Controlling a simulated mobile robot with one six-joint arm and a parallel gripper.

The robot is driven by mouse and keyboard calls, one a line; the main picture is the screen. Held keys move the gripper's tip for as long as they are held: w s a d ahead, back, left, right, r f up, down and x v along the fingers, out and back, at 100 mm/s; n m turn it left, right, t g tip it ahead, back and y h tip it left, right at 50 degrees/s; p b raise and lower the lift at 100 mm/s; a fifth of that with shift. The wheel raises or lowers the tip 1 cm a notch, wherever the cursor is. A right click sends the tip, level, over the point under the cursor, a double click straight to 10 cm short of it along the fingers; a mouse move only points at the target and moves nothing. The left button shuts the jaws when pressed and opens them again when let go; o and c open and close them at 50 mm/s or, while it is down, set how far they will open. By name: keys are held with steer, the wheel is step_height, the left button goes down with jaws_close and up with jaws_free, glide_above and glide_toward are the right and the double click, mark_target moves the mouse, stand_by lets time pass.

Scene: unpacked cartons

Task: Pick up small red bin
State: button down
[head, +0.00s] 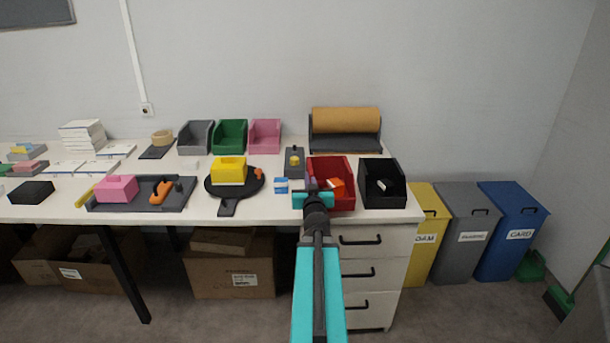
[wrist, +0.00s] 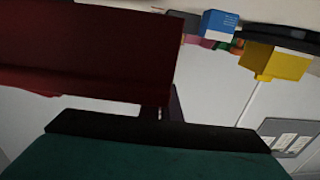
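The small red bin (head: 345,204) stands on the table near its right end, with an orange item (head: 336,185) inside. My gripper (head: 312,184) is at the bin's front left corner, with its teal body just in front of the bin. In the wrist view the red bin (wrist: 90,55) fills the upper left, close to the gripper. A dark finger (wrist: 174,106) shows beside the bin's lower right edge. The other finger is not clear. I cannot tell whether the fingers touch the bin or how far apart they are.
A black bin (head: 382,195) stands close on the right of the red bin. A grey tray holding a cardboard roll (head: 345,120) is behind.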

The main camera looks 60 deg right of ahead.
steer(key=shift+s+a+r, duration=0.3)
steer(key=shift+s+a, duration=0.1)
steer(key=shift+s, duration=0.1)
steer(key=shift+w+d+p, duration=0.1)
steer(key=shift+p, duration=1.15)
steer(key=p, duration=0.2)
steer(key=shift+a+p, duration=0.2)
steer(key=shift+p, duration=0.1)
steer(key=p, duration=0.3)
steer(key=s+p, duration=0.1)
steer(key=p, duration=0.2)
steer(key=shift+s+a+r, duration=0.1)
steer(key=shift+s+a, duration=0.1)
steer(key=shift+a, duration=0.15)
steer(key=shift+s+a+p, duration=0.15)
steer(key=shift+s+p, duration=0.1)
steer(key=shift+p, duration=0.55)
steer(key=s+a+p, duration=0.1)
steer(key=p, duration=0.2)
steer(key=s+a+p, duration=0.1)
steer(key=s+p, duration=0.1)
steer(key=p, duration=0.1)
steer(key=s+a+p, duration=0.1)
steer(key=p, duration=0.2)
steer(key=shift+s+r, duration=0.3)
steer(key=shift+s+a+p, duration=0.8)
steer(key=shift+s+p, duration=0.25)
steer(key=shift+p, duration=0.75)
steer(key=shift+f, duration=0.1)
